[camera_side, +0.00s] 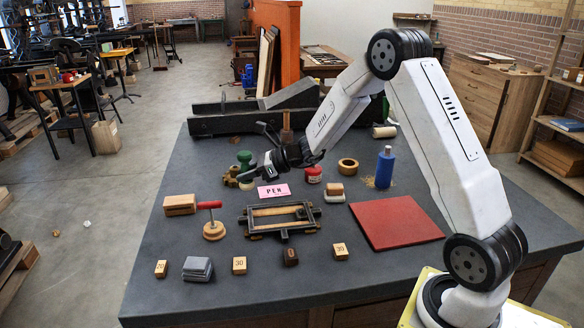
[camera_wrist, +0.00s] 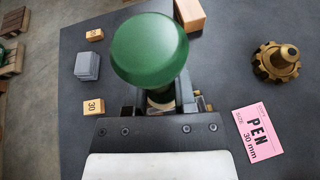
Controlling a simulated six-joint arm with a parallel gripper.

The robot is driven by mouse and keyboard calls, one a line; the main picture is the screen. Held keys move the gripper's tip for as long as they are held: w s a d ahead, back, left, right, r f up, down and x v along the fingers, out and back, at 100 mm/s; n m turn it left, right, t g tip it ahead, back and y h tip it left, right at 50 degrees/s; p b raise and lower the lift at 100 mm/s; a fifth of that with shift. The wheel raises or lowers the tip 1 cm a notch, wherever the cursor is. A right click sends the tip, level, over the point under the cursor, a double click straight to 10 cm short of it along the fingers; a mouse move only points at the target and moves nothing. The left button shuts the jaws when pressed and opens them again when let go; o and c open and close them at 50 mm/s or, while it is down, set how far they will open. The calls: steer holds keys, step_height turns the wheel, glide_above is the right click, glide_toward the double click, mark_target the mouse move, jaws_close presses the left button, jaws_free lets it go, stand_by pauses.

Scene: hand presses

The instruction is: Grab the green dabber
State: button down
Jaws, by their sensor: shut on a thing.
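The green dabber (camera_wrist: 150,50) has a large round green knob, which fills the upper middle of the wrist view. A pale neck below it sits between the two fingers of my gripper (camera_wrist: 160,100), which is shut on it. In the side view the green dabber (camera_side: 245,157) is upright at the tip of my gripper (camera_side: 250,172), over the left back part of the table. My gripper hides part of it there. I cannot tell whether its base touches the table.
A brass toothed piece (camera_wrist: 277,62) and the pink PEN card (camera_wrist: 259,132) are close by. Numbered blocks line the front.

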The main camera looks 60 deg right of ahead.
steer(key=shift+s+a+r, duration=0.1)
steer(key=shift+s+r, duration=0.15)
steer(key=shift+s, duration=0.25)
steer(key=shift+s+a+r, duration=0.1)
steer(key=shift+s+r, duration=0.1)
steer(key=shift+s, duration=0.25)
